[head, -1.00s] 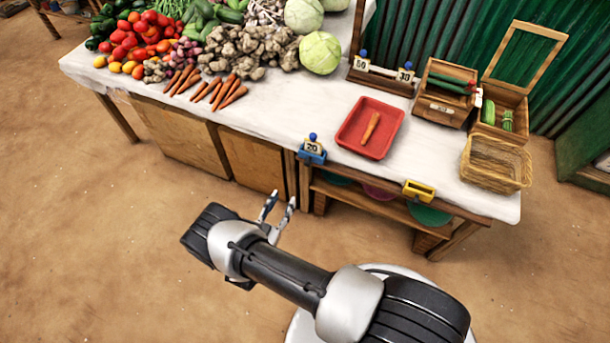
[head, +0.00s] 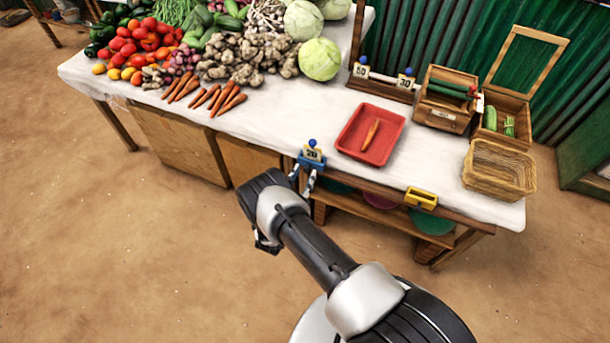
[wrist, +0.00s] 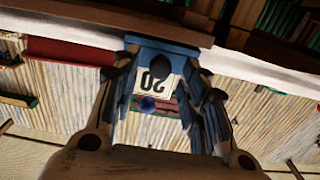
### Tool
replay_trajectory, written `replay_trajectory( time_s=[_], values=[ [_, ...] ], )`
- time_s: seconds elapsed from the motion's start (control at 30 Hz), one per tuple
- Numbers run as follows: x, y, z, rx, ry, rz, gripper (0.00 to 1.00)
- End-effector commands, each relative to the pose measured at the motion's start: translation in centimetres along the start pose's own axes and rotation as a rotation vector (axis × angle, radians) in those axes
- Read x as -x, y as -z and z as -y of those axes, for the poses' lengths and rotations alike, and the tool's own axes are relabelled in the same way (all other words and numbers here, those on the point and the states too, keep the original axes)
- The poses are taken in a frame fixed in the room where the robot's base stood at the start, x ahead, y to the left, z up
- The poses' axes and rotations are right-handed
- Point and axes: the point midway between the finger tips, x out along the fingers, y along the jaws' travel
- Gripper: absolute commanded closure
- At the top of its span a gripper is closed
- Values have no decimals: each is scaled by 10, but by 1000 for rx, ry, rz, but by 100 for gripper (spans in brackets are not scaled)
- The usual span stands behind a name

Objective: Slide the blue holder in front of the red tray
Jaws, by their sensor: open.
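The blue holder (head: 309,163) sits at the front edge of the table, left of the red tray, and carries a card marked 20 with a blue knob on top. The red tray (head: 352,148) lies on the white cloth with one carrot (head: 371,133) in it. My gripper (head: 304,182) is open at the front of the holder. In the wrist view the blue holder (wrist: 165,45) and its upside-down 20 card appear between the open fingers of my gripper (wrist: 165,85). I cannot tell whether the fingers touch it.
A yellow holder (head: 421,198) sits on the same front edge, further right. The edge between the two holders looks clear. A wicker basket (head: 499,168) and wooden boxes stand at the right. Loose carrots (head: 228,100) and vegetables fill the left.

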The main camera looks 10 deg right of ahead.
Motion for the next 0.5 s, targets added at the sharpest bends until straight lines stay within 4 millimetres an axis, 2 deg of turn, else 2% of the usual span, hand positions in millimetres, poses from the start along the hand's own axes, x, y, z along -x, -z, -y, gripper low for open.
replay_trajectory(
  time_s=[0.2, 0.5],
  values=[
    [-16, 0, 0, 0, 0, 0, 60],
    [-16, 0, 0, 0, 1, 0, 62]
  ],
)
